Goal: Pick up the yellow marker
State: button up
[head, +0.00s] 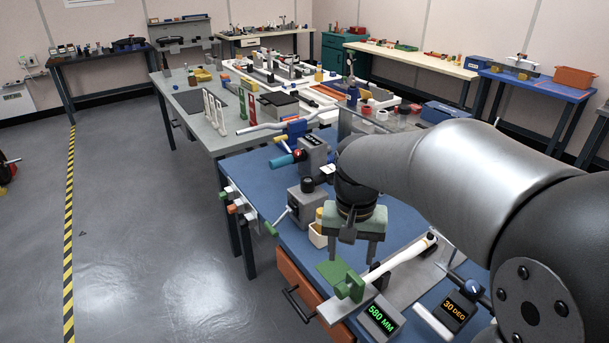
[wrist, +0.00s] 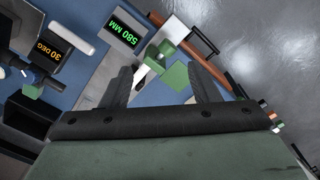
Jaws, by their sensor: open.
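My gripper (head: 354,256) hangs over the blue bench, fingers pointing down, apart and empty. I cannot clearly make out a yellow marker. A small yellow upright thing (head: 319,214) stands in a cream cup (head: 317,236) just left of my gripper in the head view; it is too small to tell whether it is the marker. The cup does not show clearly in the wrist view.
The blue bench (head: 262,176) carries a grey clamp box (head: 306,206), a white tube (head: 398,262) with green holder, and displays reading 580 MM (head: 381,318) and 30 DEG (head: 455,308). An orange drawer (head: 297,287) is at the front. Open floor lies left.

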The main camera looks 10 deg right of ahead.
jog(key=w+r+m, duration=0.2)
jog(key=w+m, duration=0.7)
jog(key=w, duration=1.8)
jog(key=f, duration=1.1)
jog(key=shift+w+a+f, duration=0.15)
jog(key=shift+a, duration=0.15)
jog(key=shift+w+d+f+p, duration=0.1)
jog(key=shift+f+p, duration=0.9)
jog(key=shift+f, duration=1.7)
jog(key=c, duration=1)
